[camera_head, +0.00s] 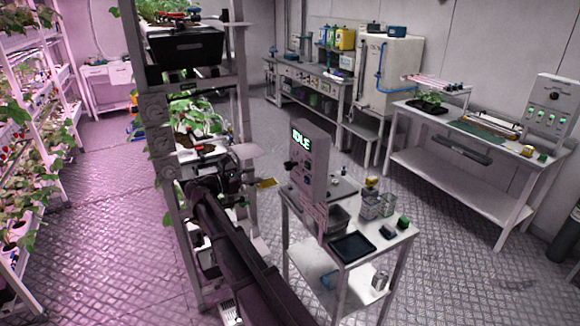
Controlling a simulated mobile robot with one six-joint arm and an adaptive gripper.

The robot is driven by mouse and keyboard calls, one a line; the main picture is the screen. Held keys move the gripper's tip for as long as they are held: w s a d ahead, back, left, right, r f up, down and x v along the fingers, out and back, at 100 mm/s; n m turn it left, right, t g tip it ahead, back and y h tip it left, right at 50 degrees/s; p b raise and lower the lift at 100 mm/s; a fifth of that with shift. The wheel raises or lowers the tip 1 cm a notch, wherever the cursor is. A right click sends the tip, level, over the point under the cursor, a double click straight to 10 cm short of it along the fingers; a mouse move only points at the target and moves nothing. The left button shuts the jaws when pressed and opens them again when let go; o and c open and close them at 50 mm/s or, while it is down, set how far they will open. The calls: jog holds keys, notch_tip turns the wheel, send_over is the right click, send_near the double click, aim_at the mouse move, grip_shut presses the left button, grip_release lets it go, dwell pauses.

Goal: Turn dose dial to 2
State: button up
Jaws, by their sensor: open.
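A grey upright control box (314,180) stands on a small white cart. Its green display (302,140) reads IDLE. Below the display are a small dark round control (305,144) and a black knob (290,165) at the box's left edge. I cannot tell which of them is the dose dial, and no dial numbers are readable. My gripper (256,181) is at the end of my dark arm, left of the box and apart from it. It is open and looks empty. Its fingers are small and dark here.
The cart (396,234) holds a black tray (352,246), clear containers and small blocks. A plant rack (155,140) stands close behind my arm. On the right, a bench (450,155) carries another panel (550,105) with a knob. The floor between cart and bench is clear.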

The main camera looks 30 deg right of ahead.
aim_at(285, 167)
jog(key=d, duration=1.3)
jog(key=shift+w+d, duration=0.2)
jog(key=shift+d, duration=0.05)
grip_shut()
